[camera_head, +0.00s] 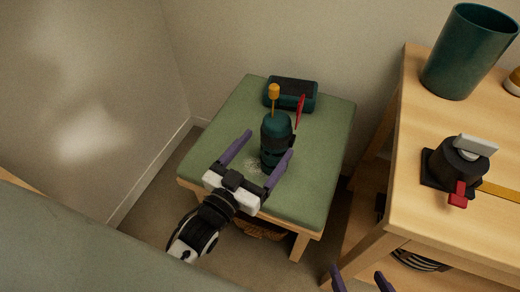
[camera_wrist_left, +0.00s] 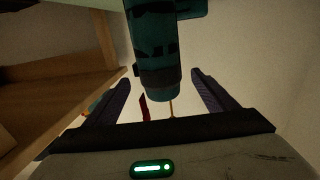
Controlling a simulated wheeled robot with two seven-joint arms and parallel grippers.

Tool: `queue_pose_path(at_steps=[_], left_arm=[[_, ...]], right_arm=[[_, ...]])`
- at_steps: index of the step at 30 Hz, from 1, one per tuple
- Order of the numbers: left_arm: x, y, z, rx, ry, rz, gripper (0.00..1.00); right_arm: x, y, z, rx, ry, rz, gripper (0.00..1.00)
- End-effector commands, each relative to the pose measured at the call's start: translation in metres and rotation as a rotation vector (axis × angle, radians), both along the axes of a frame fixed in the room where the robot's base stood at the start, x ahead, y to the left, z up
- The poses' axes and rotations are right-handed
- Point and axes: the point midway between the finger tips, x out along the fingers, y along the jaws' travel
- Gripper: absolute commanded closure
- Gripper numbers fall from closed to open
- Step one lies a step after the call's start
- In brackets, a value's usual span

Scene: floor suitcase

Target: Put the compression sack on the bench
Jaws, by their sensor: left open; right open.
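A dark teal cylinder with black bands, which looks like the compression sack (camera_head: 275,132), stands upright on the green-topped bench (camera_head: 325,135). My left gripper (camera_head: 264,154) is open, with its purple fingers to either side of the sack's lower part. In the left wrist view the sack (camera_wrist_left: 153,50) shows between and beyond the two spread fingers (camera_wrist_left: 163,92). I cannot tell whether either finger touches it. My right gripper (camera_head: 362,282) is open and empty at the bottom edge of the head view, only its purple fingertips showing.
Behind the sack on the bench are a teal box with a dark top (camera_head: 291,93), an orange-handled tool (camera_head: 274,91) and a red item (camera_head: 300,110). A wooden table (camera_head: 430,215) at right bears a teal bin (camera_head: 468,55) and a black device (camera_head: 458,160). Walls stand behind.

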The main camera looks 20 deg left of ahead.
Motion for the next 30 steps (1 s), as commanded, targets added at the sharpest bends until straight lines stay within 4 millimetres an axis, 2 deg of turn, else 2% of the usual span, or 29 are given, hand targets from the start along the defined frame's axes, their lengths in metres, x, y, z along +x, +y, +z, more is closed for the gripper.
queue_pose_path(at_steps=[5, 8, 13, 15, 18, 21, 30], left_arm=[[-0.018, 0.004, -0.004, 0.002, 0.022, 0.001, 0.21], [-0.040, 0.008, -0.032, 0.005, 0.148, 0.003, 0.21], [-0.111, 0.007, -0.097, 0.014, 0.497, -0.029, 0.21], [-0.138, 0.003, -0.113, 0.016, 0.609, -0.053, 0.21], [-0.163, -0.001, -0.126, 0.018, 0.707, -0.077, 0.21], [-0.170, -0.002, -0.129, 0.019, 0.733, -0.085, 0.21], [-0.169, -0.002, -0.129, 0.019, 0.731, -0.084, 0.21]], right_arm=[[-0.001, -0.001, 0.000, -0.006, 0.003, 0.004, 0.23], [-0.001, -0.001, 0.000, -0.007, 0.003, 0.004, 0.23], [-0.001, -0.001, 0.000, -0.007, 0.002, 0.004, 0.23], [0.000, -0.001, 0.000, -0.007, 0.002, 0.004, 0.23], [0.000, -0.001, 0.001, -0.006, 0.001, 0.003, 0.23], [0.000, -0.001, 0.001, -0.006, 0.000, 0.003, 0.23], [0.002, -0.001, 0.003, -0.006, -0.005, 0.003, 0.23]])
